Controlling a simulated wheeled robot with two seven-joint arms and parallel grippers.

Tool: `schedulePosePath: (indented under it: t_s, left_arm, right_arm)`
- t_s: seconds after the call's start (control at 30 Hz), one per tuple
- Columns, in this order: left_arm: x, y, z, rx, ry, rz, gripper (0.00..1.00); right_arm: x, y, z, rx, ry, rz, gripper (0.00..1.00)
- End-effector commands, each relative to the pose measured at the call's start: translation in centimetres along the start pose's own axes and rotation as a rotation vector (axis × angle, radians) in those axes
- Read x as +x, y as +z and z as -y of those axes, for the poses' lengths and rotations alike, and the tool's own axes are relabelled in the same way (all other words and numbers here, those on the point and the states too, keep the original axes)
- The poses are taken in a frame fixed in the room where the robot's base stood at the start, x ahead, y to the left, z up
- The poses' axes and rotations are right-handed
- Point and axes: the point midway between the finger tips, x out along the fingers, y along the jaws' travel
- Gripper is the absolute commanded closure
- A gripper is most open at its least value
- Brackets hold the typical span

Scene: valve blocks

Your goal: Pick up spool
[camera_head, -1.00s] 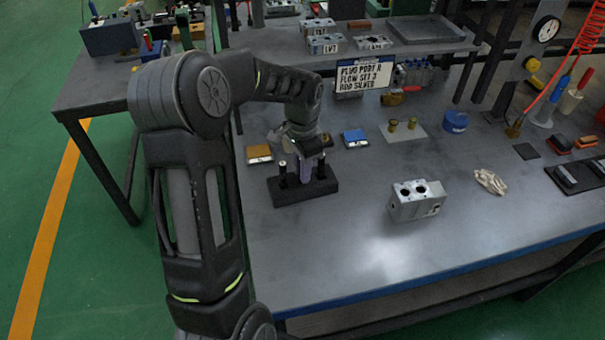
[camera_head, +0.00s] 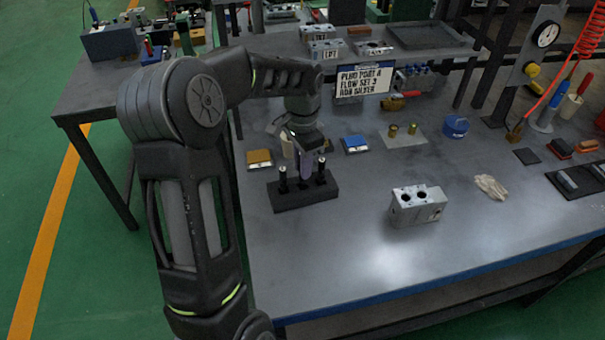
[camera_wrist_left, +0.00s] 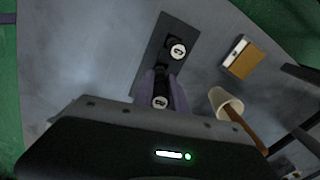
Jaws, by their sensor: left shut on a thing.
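A black rack block (camera_head: 288,199) stands on the workbench with dark, silver-topped spools upright in it. One spool (camera_head: 283,180) stands at its left end and another spool (camera_head: 321,170) at its right. My left gripper (camera_head: 303,172), with purple fingers, points down between these two, at the rack's middle. In the left wrist view, my left gripper (camera_wrist_left: 161,92) is shut around a spool (camera_wrist_left: 160,102), whose silver top shows between the fingers. The left-end spool (camera_wrist_left: 176,48) stands free beside it; the gripper hides the right-end one. My right gripper is not in view.
A grey valve block (camera_head: 417,205) with two bores sits to the right. A yellow-topped block (camera_head: 259,158), a blue-topped block (camera_head: 355,144) and a beige cup (camera_head: 287,147) stand close behind the rack. The bench front is clear.

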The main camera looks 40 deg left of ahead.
Motion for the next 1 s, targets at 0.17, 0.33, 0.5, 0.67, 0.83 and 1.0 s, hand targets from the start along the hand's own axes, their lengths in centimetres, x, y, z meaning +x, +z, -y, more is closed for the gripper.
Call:
schedulePosePath:
  t_s: [0.17, 0.33, 0.5, 0.67, 0.83, 1.0]
  left_arm:
    - [-3.7, -0.1, 0.1, 0.001, -0.005, -0.005, 1.00]
    - [-6.0, -0.1, 0.1, 0.000, -0.003, -0.003, 1.00]
    - [-6.6, 0.0, 0.0, 0.000, -0.001, -0.001, 1.00]
    - [-6.6, 0.0, 0.0, 0.000, -0.001, -0.001, 1.00]
    - [-6.6, 0.0, 0.0, 0.000, -0.001, -0.001, 1.00]
    - [-6.6, 0.0, 0.0, 0.000, -0.001, -0.001, 1.00]
  right_arm:
    - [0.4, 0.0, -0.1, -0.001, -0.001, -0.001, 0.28]
    - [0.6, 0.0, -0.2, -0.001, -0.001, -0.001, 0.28]
    - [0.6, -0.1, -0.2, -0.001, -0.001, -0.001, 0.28]
    - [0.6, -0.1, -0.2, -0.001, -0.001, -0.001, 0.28]
    - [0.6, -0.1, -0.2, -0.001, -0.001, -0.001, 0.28]
    - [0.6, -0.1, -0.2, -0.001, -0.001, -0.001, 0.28]
